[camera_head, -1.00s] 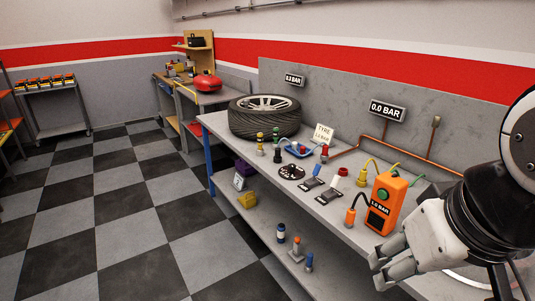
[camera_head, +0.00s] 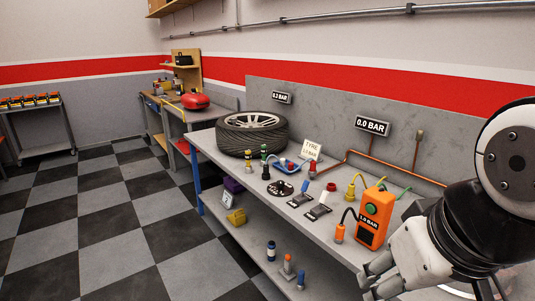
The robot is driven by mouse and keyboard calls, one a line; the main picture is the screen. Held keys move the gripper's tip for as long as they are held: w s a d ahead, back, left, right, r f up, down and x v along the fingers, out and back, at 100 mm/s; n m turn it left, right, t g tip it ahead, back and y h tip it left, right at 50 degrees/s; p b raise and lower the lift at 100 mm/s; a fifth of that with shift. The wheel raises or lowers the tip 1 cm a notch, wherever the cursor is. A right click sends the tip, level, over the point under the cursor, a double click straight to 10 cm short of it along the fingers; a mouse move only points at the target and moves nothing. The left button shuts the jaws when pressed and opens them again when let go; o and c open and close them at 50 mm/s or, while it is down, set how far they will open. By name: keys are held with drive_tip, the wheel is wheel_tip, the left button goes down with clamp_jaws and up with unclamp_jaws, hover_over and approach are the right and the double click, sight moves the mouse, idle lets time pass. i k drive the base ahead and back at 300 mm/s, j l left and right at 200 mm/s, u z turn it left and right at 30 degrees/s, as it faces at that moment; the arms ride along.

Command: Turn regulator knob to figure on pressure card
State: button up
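The pressure card (camera_head: 312,150) stands on the bench beside the tyre. It reads TYRE, and the figure below is too small to read surely. An orange box (camera_head: 374,217) stands at the bench's near right, with a round green knob or button (camera_head: 371,208) and a 1.0 BAR label. I cannot tell surely which part is the regulator knob. A black dial-like disc (camera_head: 280,188) lies further left. My gripper (camera_head: 376,279) is at the bottom right, in front of the orange box and apart from the knob. Its fingers look spread and empty.
A wall display (camera_head: 371,126) reads 0.0 BAR; a smaller one (camera_head: 282,98) seems to read 0.3 BAR. A tyre (camera_head: 252,134) lies on the bench. Hose fittings and a blue tray (camera_head: 291,166) crowd the bench top. The checkered floor (camera_head: 110,220) at left is clear.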

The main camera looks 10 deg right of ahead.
sight(280, 183)
drive_tip(key=i+j+z, duration=0.25)
drive_tip(key=i+j, duration=1.65)
drive_tip(key=i+l, duration=0.05)
drive_tip(key=i, duration=0.05)
